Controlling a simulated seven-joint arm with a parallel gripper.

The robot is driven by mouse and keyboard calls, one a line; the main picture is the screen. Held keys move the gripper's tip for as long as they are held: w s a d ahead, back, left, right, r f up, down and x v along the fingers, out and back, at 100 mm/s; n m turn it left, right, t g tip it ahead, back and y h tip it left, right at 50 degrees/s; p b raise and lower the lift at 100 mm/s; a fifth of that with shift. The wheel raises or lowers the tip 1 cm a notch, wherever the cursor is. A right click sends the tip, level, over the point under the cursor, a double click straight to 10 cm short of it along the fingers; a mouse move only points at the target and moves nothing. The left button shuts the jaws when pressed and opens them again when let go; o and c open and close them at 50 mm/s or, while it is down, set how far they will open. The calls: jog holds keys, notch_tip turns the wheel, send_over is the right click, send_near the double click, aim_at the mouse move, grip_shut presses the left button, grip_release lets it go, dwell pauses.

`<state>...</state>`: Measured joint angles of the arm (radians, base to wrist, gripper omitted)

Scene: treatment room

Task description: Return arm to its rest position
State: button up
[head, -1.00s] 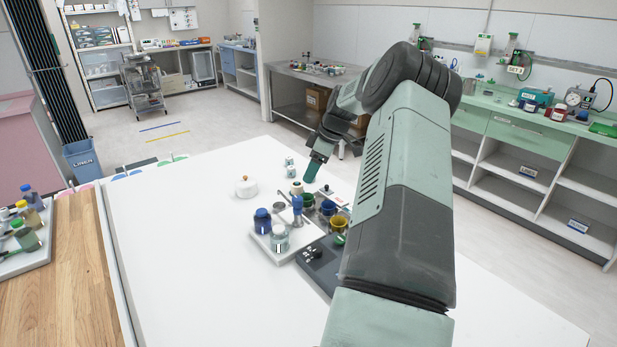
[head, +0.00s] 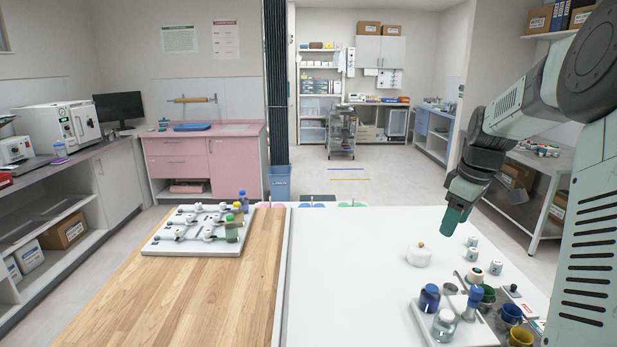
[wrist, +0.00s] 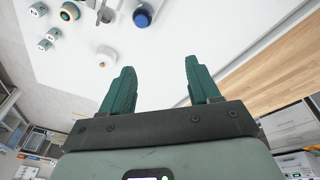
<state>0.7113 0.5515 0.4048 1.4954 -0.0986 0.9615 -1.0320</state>
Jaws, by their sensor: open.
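My gripper (head: 453,217) hangs over the far right part of the white table top (head: 330,270), fingers pointing down. The wrist view shows its two green fingers (wrist: 156,90) spread apart with nothing between them. A round white pot with a brown knob (head: 419,255) stands on the table in front of the gripper, apart from it. My arm reaches in from the right edge of the head view.
At the near right a white tray (head: 430,335) holds blue and clear jars; coloured cups stand beside it. Small white containers (head: 472,242) stand farther back. A rack of fittings (head: 190,240) lies on the wooden top (head: 200,300). The white table's left part is clear.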

jog(key=s+a+r+m+t+h, duration=0.1)
jog(key=s+a+r, duration=0.5)
jog(key=s+a, duration=0.15)
jog(key=s+a+r+m+h, duration=0.1)
jog(key=s+a+r, duration=0.5)
jog(key=a, duration=0.3)
jog(key=s+a+f+m+t, duration=0.1)
jog(key=s+a+m, duration=0.1)
jog(key=s, duration=0.7)
jog(key=s+a+m+t+y, duration=0.1)
jog(key=s+a+m, duration=0.2)
jog(key=s, duration=0.6)
jog(key=shift+f, duration=0.4)
